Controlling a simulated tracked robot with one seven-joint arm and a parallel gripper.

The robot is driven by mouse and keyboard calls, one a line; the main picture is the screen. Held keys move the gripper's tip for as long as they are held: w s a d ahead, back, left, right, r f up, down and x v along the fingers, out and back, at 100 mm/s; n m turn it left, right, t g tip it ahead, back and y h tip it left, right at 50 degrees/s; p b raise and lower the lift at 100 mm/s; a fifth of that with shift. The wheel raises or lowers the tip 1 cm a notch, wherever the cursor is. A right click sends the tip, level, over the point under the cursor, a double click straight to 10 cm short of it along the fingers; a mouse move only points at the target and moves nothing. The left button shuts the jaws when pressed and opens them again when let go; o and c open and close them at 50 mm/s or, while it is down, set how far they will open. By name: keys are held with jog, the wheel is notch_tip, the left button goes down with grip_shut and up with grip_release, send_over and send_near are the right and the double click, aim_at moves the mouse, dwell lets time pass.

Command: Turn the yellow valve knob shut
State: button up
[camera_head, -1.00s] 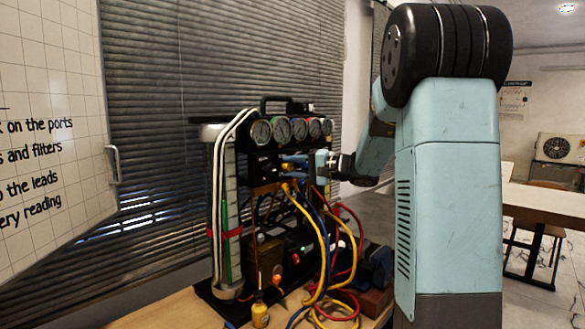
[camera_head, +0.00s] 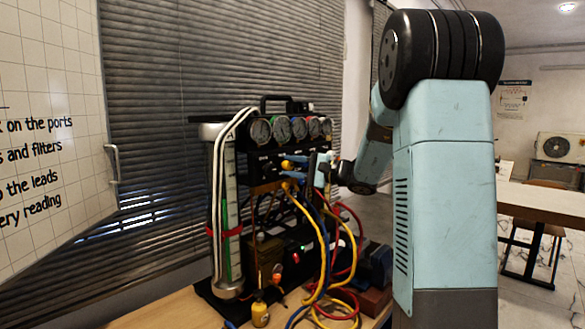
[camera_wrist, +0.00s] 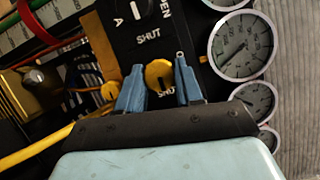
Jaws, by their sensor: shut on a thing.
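The yellow valve knob (camera_wrist: 158,75) is a round knob on the black panel, with "SHUT" lettering around it in the wrist view. My gripper (camera_wrist: 160,80) has one blue finger on each side of the knob and is shut on it. The fingers hide parts of the knob's sides and the panel near it. In the head view my gripper (camera_head: 296,162) reaches the panel from the right, below the gauges. The knob's yellow edge (camera_head: 285,164) shows there at the fingertips, small and partly hidden.
Several round gauges (camera_head: 298,129) line the top of the rig. Yellow, red and blue hoses (camera_head: 325,250) hang below my gripper. A glass cylinder (camera_head: 226,215) stands at the rig's left.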

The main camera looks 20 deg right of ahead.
jog(key=o, duration=0.7)
jog(key=shift+d+f, duration=0.2)
jog(key=shift+f, duration=0.05)
jog(key=o, duration=0.3)
jog(key=shift+a+r, duration=0.1)
jog(key=shift+r, duration=0.05)
jog(key=shift+o, duration=0.2)
jog(key=v, duration=1.3)
jog(key=shift+s+d, duration=0.2)
jog(key=shift+d, duration=0.15)
jog(key=s+a+f+n+g+h, duration=0.35)
jog(key=s+a+g, duration=0.45)
jog(key=s+a, duration=0.65)
jog(key=s+f+n+t+h, duration=0.1)
jog(key=s+n+h, duration=0.2)
jog(key=s+h, duration=0.2)
jog(key=s+d+f+n+t+h, duration=0.1)
jog(key=s+f+n+h, duration=0.1)
jog(key=s+h, duration=0.4)
jog(key=s+n, duration=0.1)
jog(key=s, duration=0.2)
jog(key=shift+s+d+f, duration=0.15)
jog(key=shift+d+f, duration=0.1)
jog(key=shift+f, duration=0.05)
